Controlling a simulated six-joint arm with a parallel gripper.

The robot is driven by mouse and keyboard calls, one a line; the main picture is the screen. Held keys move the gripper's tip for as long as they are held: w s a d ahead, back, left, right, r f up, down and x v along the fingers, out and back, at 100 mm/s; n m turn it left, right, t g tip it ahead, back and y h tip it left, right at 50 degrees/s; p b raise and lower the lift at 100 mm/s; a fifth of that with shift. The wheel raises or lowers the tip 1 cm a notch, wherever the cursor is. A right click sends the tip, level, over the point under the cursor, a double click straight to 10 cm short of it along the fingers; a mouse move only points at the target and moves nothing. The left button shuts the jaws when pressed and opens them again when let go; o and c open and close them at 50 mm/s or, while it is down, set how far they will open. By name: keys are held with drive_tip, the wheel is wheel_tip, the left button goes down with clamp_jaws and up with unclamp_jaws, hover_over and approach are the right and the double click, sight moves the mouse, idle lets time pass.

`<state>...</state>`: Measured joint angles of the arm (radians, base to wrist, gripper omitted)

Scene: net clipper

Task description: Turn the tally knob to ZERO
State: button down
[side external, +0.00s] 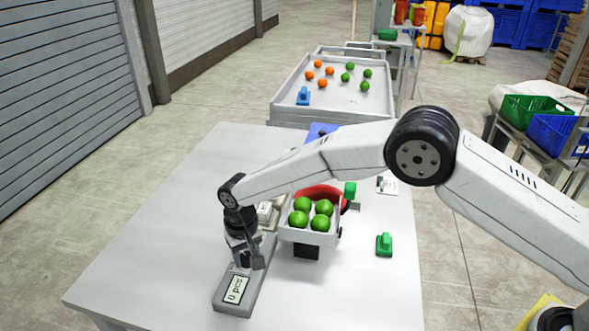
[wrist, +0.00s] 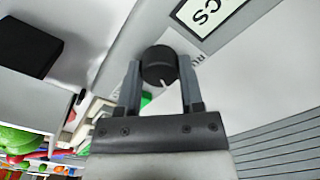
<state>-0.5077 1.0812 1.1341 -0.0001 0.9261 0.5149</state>
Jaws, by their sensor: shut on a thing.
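The tally knob (wrist: 160,62) is a round black knob with a white pointer line. In the wrist view it sits between the two grey fingers of my gripper (wrist: 160,72), which are shut on its sides. The pointer line faces down in that view, toward the gripper body. Printed letters, partly cut off, read "RU" beside the knob. The long grey tally unit (side external: 234,307) lies on the table; its display (side external: 236,290) reads "0 pcs". In the side view my gripper (side external: 250,264) points down onto the unit and mostly hides the knob.
A small tray (side external: 308,238) of green fruits stands right of the unit. A green block (side external: 384,244) lies farther right. The table's left side is clear.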

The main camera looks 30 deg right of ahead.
sight(247, 255)
drive_tip(key=shift+m, duration=0.4)
drive_tip(key=shift+c, duration=1.2)
unclamp_jaws()
drive_tip(key=shift+r, duration=0.1)
drive_tip(key=shift+r, duration=3.8)
drive_tip(key=shift+d, duration=0.1)
